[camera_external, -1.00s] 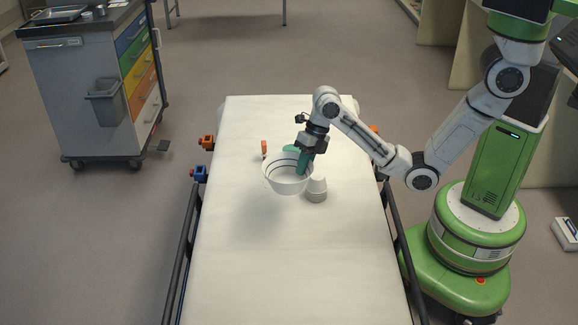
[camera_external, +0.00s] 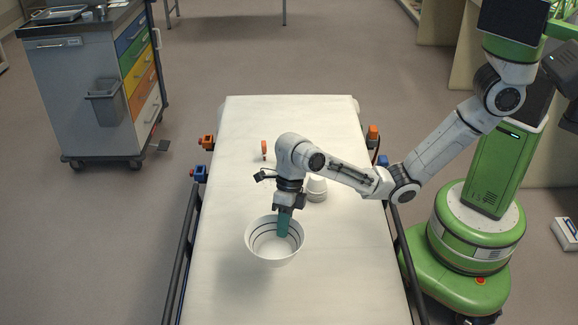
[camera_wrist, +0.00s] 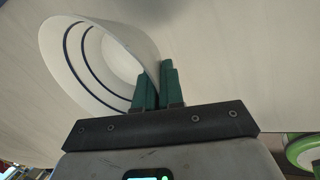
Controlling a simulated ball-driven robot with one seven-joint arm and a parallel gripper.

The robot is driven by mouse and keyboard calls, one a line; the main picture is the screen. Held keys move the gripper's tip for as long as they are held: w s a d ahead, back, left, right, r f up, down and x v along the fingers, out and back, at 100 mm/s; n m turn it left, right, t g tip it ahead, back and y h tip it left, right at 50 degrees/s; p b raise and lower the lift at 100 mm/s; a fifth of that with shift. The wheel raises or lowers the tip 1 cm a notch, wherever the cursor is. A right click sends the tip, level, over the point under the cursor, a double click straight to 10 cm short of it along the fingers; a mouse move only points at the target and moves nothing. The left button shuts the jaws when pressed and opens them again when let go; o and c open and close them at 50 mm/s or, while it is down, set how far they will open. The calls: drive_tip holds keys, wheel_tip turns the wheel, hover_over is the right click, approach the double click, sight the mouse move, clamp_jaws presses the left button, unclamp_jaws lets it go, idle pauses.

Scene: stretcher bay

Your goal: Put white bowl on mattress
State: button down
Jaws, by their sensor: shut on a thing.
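The white bowl (camera_external: 274,250) has dark rings inside and hangs upright over the middle of the white mattress (camera_external: 340,265). A soft shadow lies on the mattress to its lower left, so it looks a little above the surface; the exact gap is hard to tell. My gripper (camera_external: 283,232) points down with its teal fingers shut on the bowl's rim. In the wrist view the bowl (camera_wrist: 85,65) fills the upper left, its wall pinched between the teal fingers (camera_wrist: 160,80).
A white cup-like item (camera_external: 317,190) stands on the mattress behind my gripper. A small orange item (camera_external: 264,149) stands farther back. Dark side rails (camera_external: 186,250) run along the bed. A drawer cart (camera_external: 85,95) stands at the back left. The near mattress is clear.

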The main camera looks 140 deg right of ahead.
drive_tip(key=w+d+f, duration=0.1)
drive_tip(key=w+f, duration=0.1)
drive_tip(key=w+d+f+b, duration=0.1)
drive_tip(key=w+f, duration=0.1)
drive_tip(key=w, duration=0.1)
drive_tip(key=w+d+f, duration=0.1)
drive_tip(key=w+f, duration=0.1)
drive_tip(key=f, duration=0.1)
drive_tip(key=shift+w, duration=0.35)
drive_tip(key=shift+w+f, duration=0.15)
drive_tip(key=shift+f, duration=0.1)
drive_tip(key=shift+d+f, duration=0.1)
drive_tip(key=shift+f, duration=1.35)
drive_tip(key=shift+b, duration=0.3)
drive_tip(key=shift+f, duration=0.15)
drive_tip(key=c, duration=1.7)
unclamp_jaws()
drive_tip(key=o, duration=0.4)
drive_tip(key=shift+o, duration=0.2)
